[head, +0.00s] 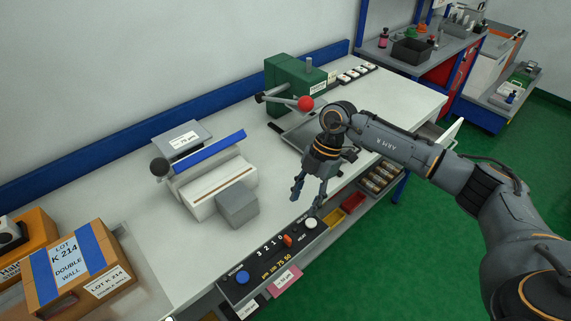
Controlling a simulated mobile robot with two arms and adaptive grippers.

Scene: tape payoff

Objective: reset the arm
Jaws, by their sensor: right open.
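My right gripper (308,199) hangs open and empty, fingers pointing down, over the front edge of the bench near the control strip (266,258). The strip has a blue button (242,277), an orange-red control (287,240) beside the numbers 3 2 1 0, and a white button (311,223) just below the fingers. Contact with the strip cannot be told. A green machine (288,83) stands at the back of the bench, with a metal lever arm ending in a red ball knob (305,103). My right wrist is in front of the tray beside it. My left gripper is out of view.
A white dispenser (222,186) with a blue strip and a grey block (237,205) stands mid-bench. A cardboard box (112,256) labelled LOT K 214 is at lower left. Bins (335,217) sit under the bench edge. Green floor is clear at right.

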